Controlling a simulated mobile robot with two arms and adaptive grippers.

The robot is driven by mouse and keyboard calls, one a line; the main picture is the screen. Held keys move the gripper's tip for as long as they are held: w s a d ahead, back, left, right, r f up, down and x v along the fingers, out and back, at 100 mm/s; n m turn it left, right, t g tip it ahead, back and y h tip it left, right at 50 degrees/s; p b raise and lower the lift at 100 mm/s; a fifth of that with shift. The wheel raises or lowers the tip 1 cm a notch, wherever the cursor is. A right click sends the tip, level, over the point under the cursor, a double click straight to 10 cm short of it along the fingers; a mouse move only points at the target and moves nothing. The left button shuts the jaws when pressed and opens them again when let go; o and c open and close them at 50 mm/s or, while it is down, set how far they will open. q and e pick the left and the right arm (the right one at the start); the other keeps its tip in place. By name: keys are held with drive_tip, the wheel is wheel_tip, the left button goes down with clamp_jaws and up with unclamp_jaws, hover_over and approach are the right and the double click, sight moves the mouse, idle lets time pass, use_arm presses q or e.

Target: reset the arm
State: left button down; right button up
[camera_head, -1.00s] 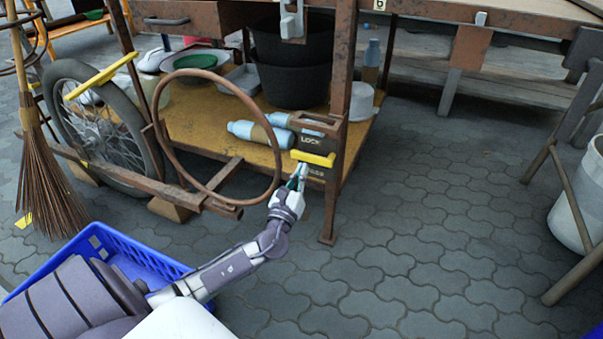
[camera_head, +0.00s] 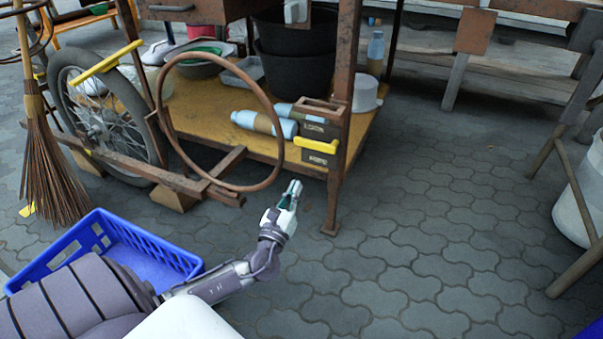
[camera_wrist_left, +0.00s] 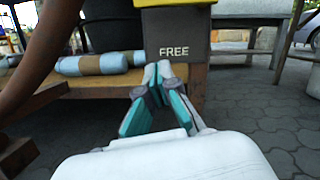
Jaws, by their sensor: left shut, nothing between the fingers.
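My left gripper (camera_head: 292,190) is in front of the lower shelf of the cart, above the grey paving, with its arm coming in from the lower left. Its fingers are shut with nothing between them. In the left wrist view the closed fingertips (camera_wrist_left: 158,72) point toward a dark box (camera_wrist_left: 175,38) marked "FREE". My right gripper is not in view.
The wooden shelf (camera_head: 200,110) holds blue bottles (camera_head: 262,123) and black tubs (camera_head: 293,75). A rusty ring (camera_head: 165,135) stands left of the gripper. A blue crate (camera_head: 95,232) lies lower left, near a broom (camera_head: 48,165). A white bucket (camera_head: 582,190) is far right. Paving between is open.

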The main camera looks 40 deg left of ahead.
use_arm(q)
drive_tip(key=shift+p+v, duration=0.4)
drive_tip(key=shift+v, duration=1.5)
